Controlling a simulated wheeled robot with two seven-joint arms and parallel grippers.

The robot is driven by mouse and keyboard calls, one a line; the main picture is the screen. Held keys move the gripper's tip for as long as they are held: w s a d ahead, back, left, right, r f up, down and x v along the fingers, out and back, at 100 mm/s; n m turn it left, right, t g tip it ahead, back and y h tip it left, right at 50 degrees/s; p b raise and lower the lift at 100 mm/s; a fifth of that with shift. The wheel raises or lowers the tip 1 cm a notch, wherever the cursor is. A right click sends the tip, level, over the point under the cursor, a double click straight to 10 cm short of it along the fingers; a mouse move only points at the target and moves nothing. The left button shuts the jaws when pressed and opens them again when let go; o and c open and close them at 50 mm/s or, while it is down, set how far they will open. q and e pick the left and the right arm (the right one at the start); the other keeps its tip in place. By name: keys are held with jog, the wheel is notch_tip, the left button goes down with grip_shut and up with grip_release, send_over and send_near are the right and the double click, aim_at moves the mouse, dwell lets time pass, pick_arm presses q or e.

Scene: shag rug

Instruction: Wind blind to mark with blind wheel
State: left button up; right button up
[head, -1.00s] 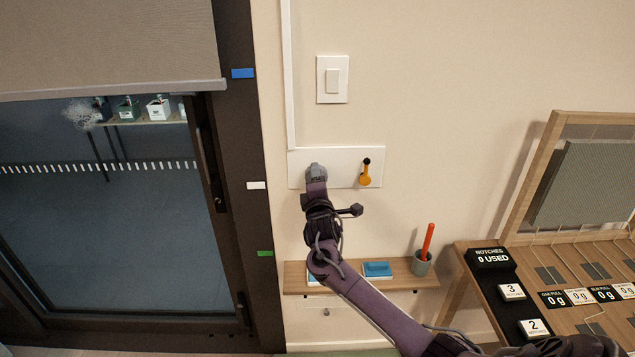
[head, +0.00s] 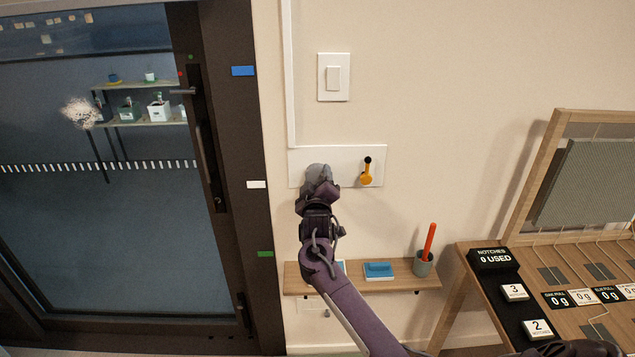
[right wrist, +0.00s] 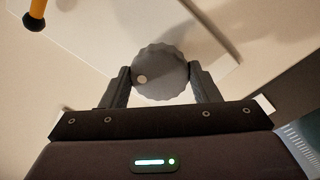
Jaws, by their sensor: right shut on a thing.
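The blind wheel (right wrist: 162,78), a grey scalloped knob with a pale dot near its edge, sits between the two fingers of my right gripper (head: 318,182), which is shut on it at the white wall plate (head: 343,154). In the head view my gripper largely covers the wheel. A blue mark (head: 243,71), a white mark (head: 256,185) and a green mark (head: 265,254) are on the dark door frame. My left gripper is out of view.
An orange lever (head: 366,173) is on the same plate, right of my gripper. A light switch (head: 334,77) is above. A wooden shelf (head: 405,279) below holds a blue block (head: 378,270) and a cup (head: 422,264) with a red stick. A wooden bench stands at right.

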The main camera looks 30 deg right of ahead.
jog(key=m, duration=0.4)
jog(key=shift+a+f+m+b, duration=0.1)
jog(key=shift+f+m+b, duration=0.05)
jog(key=shift+m+b, duration=0.25)
jog(key=shift+m+g+b, duration=0.3)
jog(key=shift+m+b, duration=0.05)
jog(key=shift+m, duration=1.65)
jog(key=o, duration=1)
jog(key=b+v, duration=0.1)
jog(key=v, duration=0.6)
jog(key=shift+s+a, duration=0.25)
jog(key=shift+s, duration=0.05)
